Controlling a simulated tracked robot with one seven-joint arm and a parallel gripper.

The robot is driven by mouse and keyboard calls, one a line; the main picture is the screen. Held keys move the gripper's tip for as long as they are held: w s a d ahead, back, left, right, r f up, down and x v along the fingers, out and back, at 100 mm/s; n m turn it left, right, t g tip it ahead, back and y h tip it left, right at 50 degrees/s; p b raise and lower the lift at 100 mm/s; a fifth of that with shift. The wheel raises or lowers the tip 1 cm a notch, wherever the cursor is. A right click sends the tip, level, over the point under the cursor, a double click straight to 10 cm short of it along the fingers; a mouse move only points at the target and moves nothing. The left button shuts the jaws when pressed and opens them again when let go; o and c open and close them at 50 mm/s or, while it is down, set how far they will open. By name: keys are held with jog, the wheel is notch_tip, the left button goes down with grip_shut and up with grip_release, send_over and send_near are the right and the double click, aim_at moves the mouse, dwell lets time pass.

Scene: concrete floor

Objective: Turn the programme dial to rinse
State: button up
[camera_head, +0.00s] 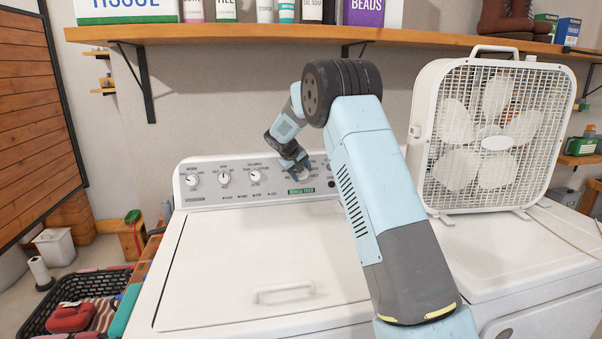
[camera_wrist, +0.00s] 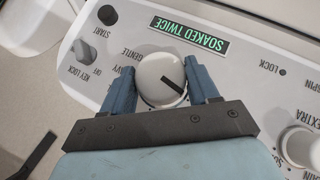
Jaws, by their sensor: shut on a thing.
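The programme dial (camera_wrist: 158,80) is a round white knob with a dark pointer line on its face. In the wrist view the line slants toward the lower right. My gripper (camera_wrist: 159,68) is shut on the dial, a blue finger on each side of it. In the head view my gripper (camera_head: 298,167) reaches down to the right part of the washer's control panel (camera_head: 213,199), largely covering the dial. "GENTLE" and a partly hidden label show left of the dial; any rinse mark is not legible. A green display (camera_wrist: 189,35) beside it reads "SOAKED TWICE".
Other knobs (camera_head: 223,178) line the panel's left. In the wrist view, a dark start button (camera_wrist: 107,15) and a key lock (camera_wrist: 82,48) sit left of the dial. A box fan (camera_head: 490,135) stands right of my arm. A shelf (camera_head: 230,33) of bottles and boxes hangs above.

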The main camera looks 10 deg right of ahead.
jog(key=shift+f, duration=0.1)
dwell(0.4)
jog(key=o, duration=1.1)
jog(key=shift+c, duration=0.2)
jog(key=v, duration=1.3)
jog(key=shift+a+r, duration=0.25)
jog(key=shift+a, duration=0.05)
jog(key=shift+s, duration=0.2)
jog(key=s+d+r+m+y, duration=0.1)
jog(key=s+d+r, duration=0.2)
jog(key=s, duration=0.6)
jog(key=s+d+r+y, duration=0.15)
jog(key=s+r, duration=0.25)
jog(key=s, duration=0.4)
jog(key=s+d+r+m, duration=0.1)
jog(key=s+d+r, duration=0.2)
jog(key=s, duration=0.6)
jog(key=s+f+y, duration=0.1)
jog(key=s+f, duration=0.2)
jog(key=s, duration=1.1)
jog(key=s+f+m+y, duration=0.1)
jog(key=s+f, duration=0.3)
jog(key=s, duration=1)
jog(key=shift+y, duration=0.35)
